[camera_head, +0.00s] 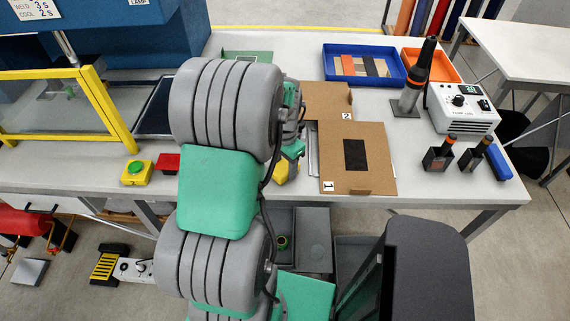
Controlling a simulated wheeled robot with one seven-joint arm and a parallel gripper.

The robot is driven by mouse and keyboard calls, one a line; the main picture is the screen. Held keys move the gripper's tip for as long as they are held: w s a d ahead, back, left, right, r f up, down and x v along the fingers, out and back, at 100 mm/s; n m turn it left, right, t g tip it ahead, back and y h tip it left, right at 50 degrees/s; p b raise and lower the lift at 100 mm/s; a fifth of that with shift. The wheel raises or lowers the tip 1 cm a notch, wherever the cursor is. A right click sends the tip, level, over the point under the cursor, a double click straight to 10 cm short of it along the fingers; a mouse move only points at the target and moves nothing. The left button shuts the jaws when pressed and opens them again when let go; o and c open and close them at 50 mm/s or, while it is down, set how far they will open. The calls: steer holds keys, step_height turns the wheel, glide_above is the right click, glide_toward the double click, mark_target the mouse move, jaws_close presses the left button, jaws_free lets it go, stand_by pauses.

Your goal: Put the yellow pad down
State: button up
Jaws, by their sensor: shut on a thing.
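My gripper (294,150) is low over the middle of the bench, mostly hidden behind my own arm links. It is shut on the yellow pad (287,172), whose visible part shows just below it, near the bench's front edge. The pad's left side is hidden by my arm. I cannot tell whether the pad touches the bench top (420,190). Just to its right lies a brown cardboard sheet marked 1 (375,178) with a dark rectangle on it.
Another cardboard sheet marked 2 (325,98) lies behind. A blue tray (333,50) and orange tray (443,66) stand at the back. A grey control box (462,108) is at right.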

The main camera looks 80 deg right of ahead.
mark_target(285, 166)
steer(key=shift+f, duration=0.2)
steer(key=o, duration=1.5)
step_height(285, 166, up, 12)
steer(key=b, duration=0.3)
steer(key=w+a+r+n+h, duration=0.1)
steer(key=w+a+n, duration=0.2)
steer(key=w, duration=0.3)
steer(key=w+a+r+n, duration=0.1)
steer(key=w+a+n, duration=0.2)
steer(key=w, duration=0.4)
steer(key=w+a+r+n+t, duration=0.1)
steer(key=w+a+n, duration=0.5)
steer(key=w+a, duration=0.5)
steer(key=a+n+t, duration=0.1)
steer(key=a+n, duration=0.3)
steer(key=a, duration=0.4)
steer(key=w+a+n+t, duration=0.1)
steer(key=a+n, duration=0.3)
steer(key=a, duration=0.4)
steer(key=w+a+n+t+y, duration=0.1)
steer(key=a+n, duration=0.3)
steer(key=a, duration=0.4)
steer(key=shift+w+a+f+n, duration=0.15)
steer(key=shift+a+f+n, duration=0.05)
steer(key=shift+n, duration=0.1)
steer(key=shift+o, duration=0.2)
